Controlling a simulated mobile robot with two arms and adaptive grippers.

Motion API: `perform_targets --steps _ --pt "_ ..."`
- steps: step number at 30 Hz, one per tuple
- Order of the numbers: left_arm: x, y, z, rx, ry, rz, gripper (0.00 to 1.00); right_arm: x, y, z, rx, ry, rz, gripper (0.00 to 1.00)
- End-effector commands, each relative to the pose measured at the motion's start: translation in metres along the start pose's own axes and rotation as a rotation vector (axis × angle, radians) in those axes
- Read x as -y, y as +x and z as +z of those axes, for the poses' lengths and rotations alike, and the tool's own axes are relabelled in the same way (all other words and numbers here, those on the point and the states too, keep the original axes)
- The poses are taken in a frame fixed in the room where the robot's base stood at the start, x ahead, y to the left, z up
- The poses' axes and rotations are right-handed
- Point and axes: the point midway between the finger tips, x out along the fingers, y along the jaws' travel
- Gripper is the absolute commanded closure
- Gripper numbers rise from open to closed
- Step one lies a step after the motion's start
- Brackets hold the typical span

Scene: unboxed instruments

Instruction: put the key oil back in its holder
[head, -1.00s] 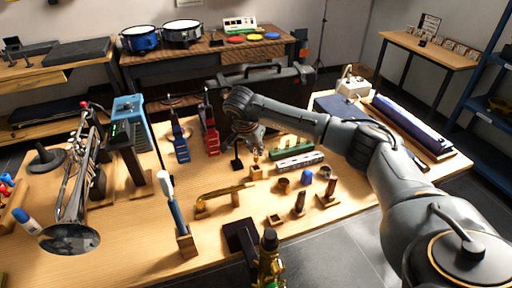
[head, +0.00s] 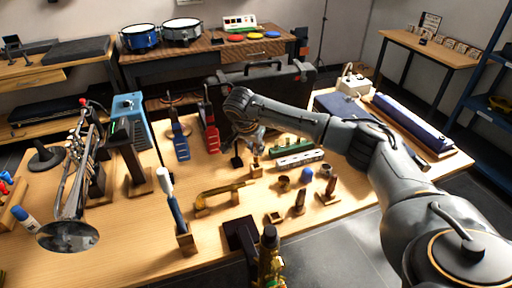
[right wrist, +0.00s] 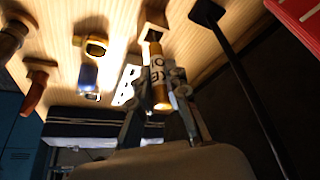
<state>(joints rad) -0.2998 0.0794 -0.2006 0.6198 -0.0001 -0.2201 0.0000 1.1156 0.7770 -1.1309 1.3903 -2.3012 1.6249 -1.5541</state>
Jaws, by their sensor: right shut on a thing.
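The key oil (right wrist: 157,72) is a small slim bottle with a white label and dark letters. My right gripper (right wrist: 160,105) is shut on it, with one finger on each side. In the right wrist view the bottle's far end is at a small wooden block, the holder (right wrist: 153,18); I cannot tell whether it sits inside. In the head view the holder (head: 256,171) stands mid-table, with my right gripper (head: 254,142) just above it. The bottle is mostly hidden there. My left gripper is not in view.
A black stand (head: 237,160) is close left of the holder. A green block (head: 291,147) and a silver harmonica-like bar (head: 299,159) lie to the right. A brass curved tube (head: 222,192) and small wooden stands (head: 299,203) are in front. A black case (head: 262,88) is behind.

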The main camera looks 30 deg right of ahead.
Motion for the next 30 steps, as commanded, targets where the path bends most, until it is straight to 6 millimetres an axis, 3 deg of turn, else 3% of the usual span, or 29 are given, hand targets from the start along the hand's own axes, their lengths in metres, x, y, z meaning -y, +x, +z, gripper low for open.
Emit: perform_targets --steps 30 --pt "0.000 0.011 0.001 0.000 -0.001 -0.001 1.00 0.000 0.016 0.007 0.000 0.000 0.000 1.00"
